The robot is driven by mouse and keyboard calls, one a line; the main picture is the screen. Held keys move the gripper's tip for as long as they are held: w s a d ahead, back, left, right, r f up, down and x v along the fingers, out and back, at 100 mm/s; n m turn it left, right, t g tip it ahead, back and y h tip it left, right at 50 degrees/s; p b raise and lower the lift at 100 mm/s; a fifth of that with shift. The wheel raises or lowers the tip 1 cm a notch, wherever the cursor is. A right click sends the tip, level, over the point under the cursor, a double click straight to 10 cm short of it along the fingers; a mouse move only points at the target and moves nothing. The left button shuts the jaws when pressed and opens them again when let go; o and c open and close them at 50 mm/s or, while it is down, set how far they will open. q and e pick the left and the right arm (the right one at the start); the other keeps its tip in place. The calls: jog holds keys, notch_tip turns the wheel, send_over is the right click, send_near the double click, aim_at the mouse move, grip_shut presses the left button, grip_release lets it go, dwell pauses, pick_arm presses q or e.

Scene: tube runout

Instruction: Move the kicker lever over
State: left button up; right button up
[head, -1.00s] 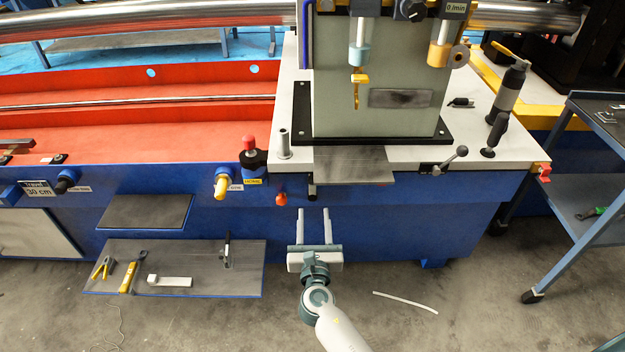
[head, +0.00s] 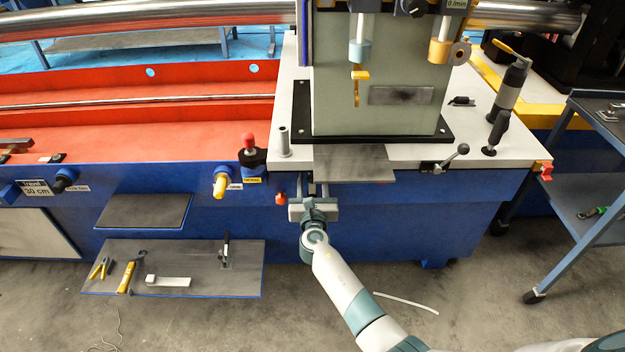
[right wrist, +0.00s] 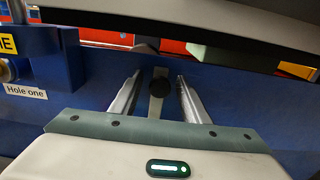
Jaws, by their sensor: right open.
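The kicker lever (right wrist: 159,86), which I take to be the bar with a round black knob, shows in the right wrist view below the table edge. My right gripper (right wrist: 159,76) is open, with one finger on each side of the knob. Gaps show between the knob and both fingers. In the head view my right gripper (head: 312,183) is at the blue front face, just under the front edge of the white top. The lever is mostly hidden there. My left gripper is not in view.
The grey plate (head: 355,164) overhangs just above and right of my gripper. A lower shelf (head: 205,270) holds tools. The blue front to the right is clear.

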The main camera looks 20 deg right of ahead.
jog(key=shift+w, duration=0.15)
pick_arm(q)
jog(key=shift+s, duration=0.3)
pick_arm(e)
grip_shut()
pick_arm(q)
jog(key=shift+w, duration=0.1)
pick_arm(e)
jog(key=shift+d, duration=0.1)
